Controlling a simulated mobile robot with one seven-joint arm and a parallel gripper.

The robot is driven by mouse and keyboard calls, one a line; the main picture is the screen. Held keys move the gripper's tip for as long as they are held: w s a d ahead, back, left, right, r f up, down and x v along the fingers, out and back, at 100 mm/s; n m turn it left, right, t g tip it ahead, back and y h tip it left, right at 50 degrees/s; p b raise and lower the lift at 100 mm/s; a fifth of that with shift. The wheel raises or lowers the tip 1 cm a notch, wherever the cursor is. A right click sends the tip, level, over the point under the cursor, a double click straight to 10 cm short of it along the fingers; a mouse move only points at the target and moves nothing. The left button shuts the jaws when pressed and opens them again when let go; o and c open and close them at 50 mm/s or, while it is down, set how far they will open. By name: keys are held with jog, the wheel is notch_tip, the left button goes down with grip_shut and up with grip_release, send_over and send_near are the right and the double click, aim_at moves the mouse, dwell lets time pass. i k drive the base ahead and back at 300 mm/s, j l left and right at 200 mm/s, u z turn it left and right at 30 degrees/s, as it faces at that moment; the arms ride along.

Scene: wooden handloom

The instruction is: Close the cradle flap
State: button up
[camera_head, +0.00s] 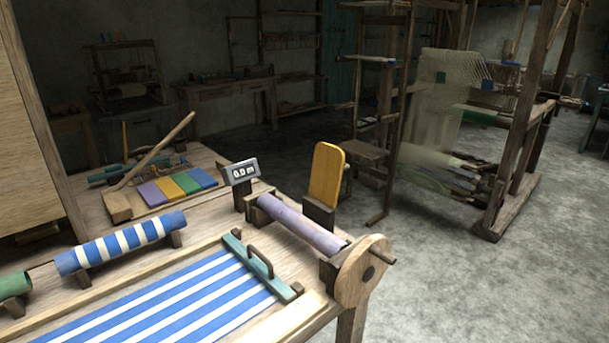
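A yellow wooden panel with a rounded top (326,172), which looks like the cradle flap, stands upright at the table's far right edge. Its foot is at a brown wooden block (319,213). A purple roll (300,224) lies in front of it, held between end supports, with its upper side uncovered. The panel leans slightly and does not lie over the roll. Its hinge cannot be made out. My gripper is not in view.
A round wooden crank plate (361,272) with a peg juts from the table's right corner. A teal bar with a handle (261,262) lies across blue-and-white striped cloth (170,308). A small display (242,171) reads 0.0 m. Open floor (440,270) lies to the right.

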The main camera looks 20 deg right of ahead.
aim_at(329, 164)
jog(key=l+u, duration=0.7)
jog(key=k+l+u, duration=0.1)
jog(key=l, duration=0.6)
jog(key=k+l+u, duration=0.15)
jog(key=l, duration=0.2)
jog(key=k+l, duration=0.1)
jog(key=l, duration=0.3)
jog(key=k+l, duration=0.1)
jog(key=l, duration=0.3)
jog(key=k+l, duration=0.15)
jog(key=l, duration=0.25)
jog(key=k+l+u, duration=0.1)
jog(key=l, duration=0.3)
jog(key=k+l, duration=0.1)
jog(key=l, duration=0.3)
jog(key=k+l, duration=0.15)
jog(key=l, duration=0.25)
jog(key=k+l, duration=0.1)
jog(key=l, duration=0.3)
